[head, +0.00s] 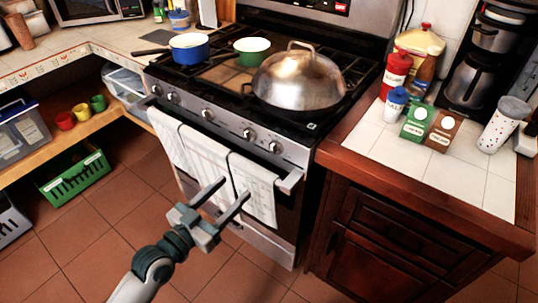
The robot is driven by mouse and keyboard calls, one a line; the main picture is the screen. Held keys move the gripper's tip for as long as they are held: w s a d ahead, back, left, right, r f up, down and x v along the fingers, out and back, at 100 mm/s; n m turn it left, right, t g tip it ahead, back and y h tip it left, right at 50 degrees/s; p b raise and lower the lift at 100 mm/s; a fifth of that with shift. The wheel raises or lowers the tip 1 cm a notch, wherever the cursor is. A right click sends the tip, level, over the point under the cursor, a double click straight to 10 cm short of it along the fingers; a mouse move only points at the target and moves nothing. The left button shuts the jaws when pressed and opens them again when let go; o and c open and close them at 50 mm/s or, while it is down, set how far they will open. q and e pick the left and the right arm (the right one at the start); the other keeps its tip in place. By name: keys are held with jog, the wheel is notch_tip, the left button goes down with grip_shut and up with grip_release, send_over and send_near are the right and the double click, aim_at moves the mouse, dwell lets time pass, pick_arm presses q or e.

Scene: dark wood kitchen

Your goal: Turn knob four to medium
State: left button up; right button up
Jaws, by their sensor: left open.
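The stove's front panel has a row of several silver knobs. Counting from the left, knob four (249,134) is right of centre, with a rightmost knob (275,147) close beside it. A wider gap separates knob four from the middle knob (207,114). Its exact pointer angle is too small to read. My left gripper (235,188) is open and empty, its two fingers apart and pointing toward the stove. It appears below knob four, in front of the hanging towels, and covers none of the knobs. My right gripper is not in view.
White towels (207,160) hang on the oven handle (290,182) below the knobs. A domed pan lid (298,78), a blue pan (189,49) and a green pot (252,50) stand on the stove. A wooden cabinet (400,235) is at right; tiled floor is open at lower left.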

aim_at(272, 152)
pick_arm(q)
jog(key=p+x, duration=0.1)
jog(key=x, duration=1.5)
jog(key=shift+w+d+f+p, duration=0.1)
jog(key=shift+w+d+p, duration=0.15)
jog(key=shift+p, duration=0.15)
jog(key=shift+w+d, duration=0.2)
jog(key=shift+w, duration=0.1)
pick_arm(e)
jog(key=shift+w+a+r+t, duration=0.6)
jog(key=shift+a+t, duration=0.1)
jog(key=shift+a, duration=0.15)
pick_arm(q)
jog(key=c, duration=1)
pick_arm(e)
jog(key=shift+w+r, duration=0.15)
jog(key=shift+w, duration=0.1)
